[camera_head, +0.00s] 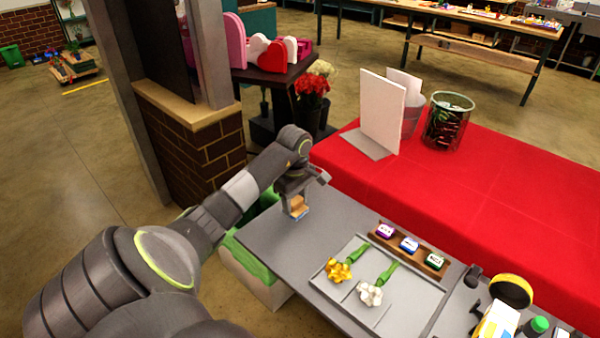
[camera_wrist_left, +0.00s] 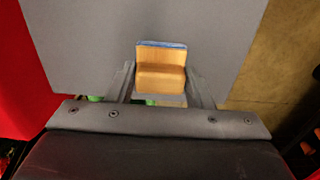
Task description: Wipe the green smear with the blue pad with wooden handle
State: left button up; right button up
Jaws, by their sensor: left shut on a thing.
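My left gripper (camera_head: 297,199) is over the far left end of the grey worktable (camera_head: 322,232). It is shut on the wooden handle of the blue pad (camera_head: 299,208), whose blue underside is low, at or just above the table top. In the left wrist view the handle of the pad (camera_wrist_left: 161,72) sits between the fingers, with a thin blue edge at its far side. Small green patches (camera_wrist_left: 150,102) show below the handle there; I cannot tell if they are the smear. No clear smear shows in the head view. My right gripper is out of view.
A grey tray (camera_head: 341,295) holds a yellow and a white flower. A wooden rack (camera_head: 432,271) with several stamp-like blocks is behind it. A green-lined bin (camera_head: 254,270) stands at the table's left end. A red-covered table (camera_head: 455,190) lies beyond.

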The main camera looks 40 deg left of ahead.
pick_arm(q)
jog(key=shift+r, duration=0.8)
jog(key=shift+r+p, duration=0.25)
jog(key=shift+p, duration=0.05)
